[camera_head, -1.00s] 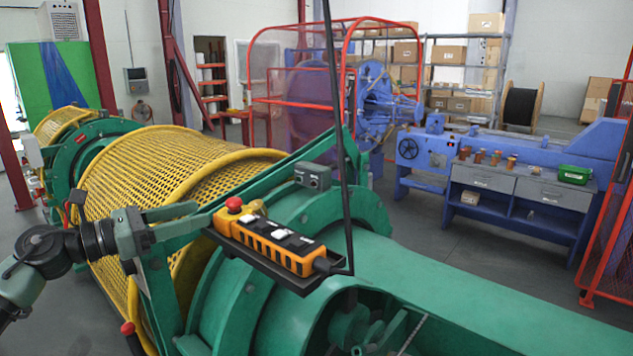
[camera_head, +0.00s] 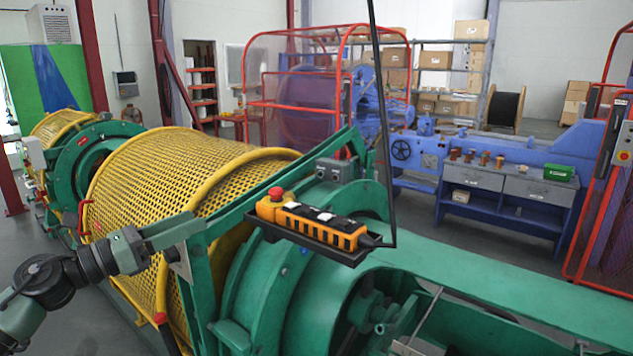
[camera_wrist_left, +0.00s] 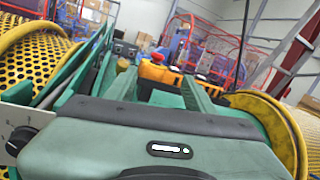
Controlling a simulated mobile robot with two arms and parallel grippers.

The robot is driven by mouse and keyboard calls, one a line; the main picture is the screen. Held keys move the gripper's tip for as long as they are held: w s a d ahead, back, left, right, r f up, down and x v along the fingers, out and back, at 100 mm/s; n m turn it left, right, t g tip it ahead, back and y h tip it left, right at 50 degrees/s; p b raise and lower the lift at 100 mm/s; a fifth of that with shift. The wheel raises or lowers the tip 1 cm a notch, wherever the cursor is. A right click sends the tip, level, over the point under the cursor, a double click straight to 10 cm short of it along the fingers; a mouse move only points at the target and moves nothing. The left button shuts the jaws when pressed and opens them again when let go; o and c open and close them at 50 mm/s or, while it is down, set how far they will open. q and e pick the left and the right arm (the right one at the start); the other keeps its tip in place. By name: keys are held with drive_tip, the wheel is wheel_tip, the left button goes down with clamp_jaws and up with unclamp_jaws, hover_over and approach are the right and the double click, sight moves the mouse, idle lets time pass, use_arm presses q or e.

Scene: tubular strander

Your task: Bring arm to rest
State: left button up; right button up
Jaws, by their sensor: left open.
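My left arm comes in from the left in the head view, and my left gripper (camera_head: 190,232) is in front of the yellow mesh guard (camera_head: 160,190) and near the green machine frame (camera_head: 205,270). The gripper is open and nothing shows between its fingers. Whether it touches the frame cannot be told. In the left wrist view the grey-green gripper body (camera_wrist_left: 170,150) fills the bottom. The orange control pendant (camera_head: 312,228) with a red button lies in a dark tray right of the gripper; it also shows in the wrist view (camera_wrist_left: 160,72). My right gripper is not in view.
The green strander body (camera_head: 480,270) fills the lower right. A dark hanging pole (camera_head: 382,120) holds the pendant tray. A red-knobbed lever (camera_head: 160,319) stands below my left arm. A blue bench (camera_head: 505,185) and red cage (camera_head: 325,75) are behind. Grey floor is free between machine and bench.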

use_arm(q)
drive_tip(key=s+f+n+t+y, duration=0.2)
drive_tip(key=s+f+n+y, duration=0.35)
drive_tip(key=f+n, duration=0.85)
drive_tip(key=s+f+n+t+y, duration=0.25)
drive_tip(key=f+n+y, duration=0.65)
drive_tip(key=n, duration=0.8)
drive_tip(key=s+d+f+n+g, duration=0.2)
drive_tip(key=s+f+n+g, duration=0.45)
drive_tip(key=s, duration=0.85)
drive_tip(key=s+d+f+n+g, duration=0.2)
drive_tip(key=s+f+n+g, duration=0.35)
drive_tip(key=s+f, duration=0.7)
drive_tip(key=s+f+m+g, duration=0.1)
drive_tip(key=s+f, duration=0.1)
drive_tip(key=f, duration=1.1)
drive_tip(key=s+f+m+g, duration=0.1)
drive_tip(key=s+f+g, duration=0.1)
drive_tip(key=f, duration=1.1)
drive_tip(key=s+a+f+g, duration=0.1)
drive_tip(key=s+a+f, duration=0.2)
drive_tip(key=s+f, duration=1.1)
drive_tip(key=shift+s+f, duration=0.4)
drive_tip(key=shift+s, duration=0.6)
